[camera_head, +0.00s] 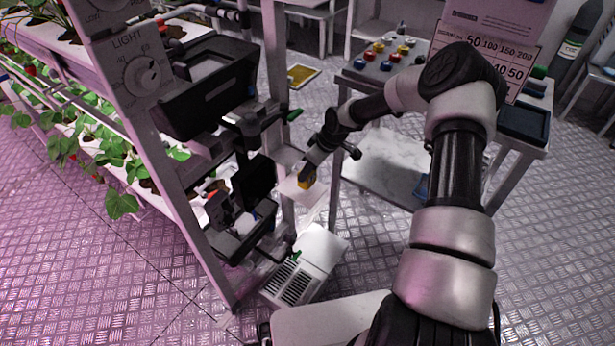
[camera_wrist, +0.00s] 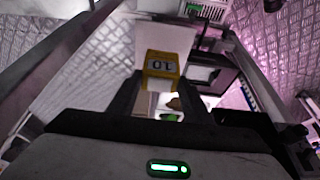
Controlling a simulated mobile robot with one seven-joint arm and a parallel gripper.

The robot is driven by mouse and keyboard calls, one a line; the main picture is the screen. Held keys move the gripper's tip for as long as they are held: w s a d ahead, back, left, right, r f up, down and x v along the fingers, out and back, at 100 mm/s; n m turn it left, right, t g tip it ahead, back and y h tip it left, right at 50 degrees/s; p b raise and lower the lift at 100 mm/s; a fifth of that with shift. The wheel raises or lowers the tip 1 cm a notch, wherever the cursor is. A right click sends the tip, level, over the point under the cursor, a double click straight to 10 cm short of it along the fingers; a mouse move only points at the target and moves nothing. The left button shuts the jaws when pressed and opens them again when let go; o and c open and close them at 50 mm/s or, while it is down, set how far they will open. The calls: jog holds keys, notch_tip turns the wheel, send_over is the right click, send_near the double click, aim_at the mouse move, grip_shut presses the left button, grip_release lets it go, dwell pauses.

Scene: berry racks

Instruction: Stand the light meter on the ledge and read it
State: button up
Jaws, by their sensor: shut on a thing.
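A small yellow block with a dark marking like "10", upside down in the wrist view (camera_wrist: 166,72), appears to be the light meter. In the head view my gripper (camera_head: 309,171) points down and left, beside the rack. A pale flat surface (camera_head: 290,191) lies just below or behind the meter. I cannot tell whether they touch, or whether this is the ledge. The meter's reading is not legible.
A rack post (camera_head: 277,90) and black rack equipment (camera_head: 255,180) stand close left of my gripper. A white vented box (camera_head: 296,277) is below. A dial panel marked LIGHT (camera_head: 140,68) is upper left. A white table (camera_head: 385,165) stands right, behind my arm.

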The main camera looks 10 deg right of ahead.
jog(key=shift+b+x, duration=0.65)
jog(key=shift+x, duration=1.1)
jog(key=shift+s+d+f, duration=0.15)
jog(key=shift+d, duration=0.05)
jog(key=shift+f, duration=0.15)
jog(key=o, duration=1.2)
jog(key=shift+c, duration=0.2)
jog(key=shift+r, duration=0.3)
jog(key=p+v, duration=0.3)
jog(key=v, duration=0.8)
jog(key=shift+s+r, duration=0.2)
jog(key=shift+r, duration=0.15)
jog(key=shift+d, duration=0.15)
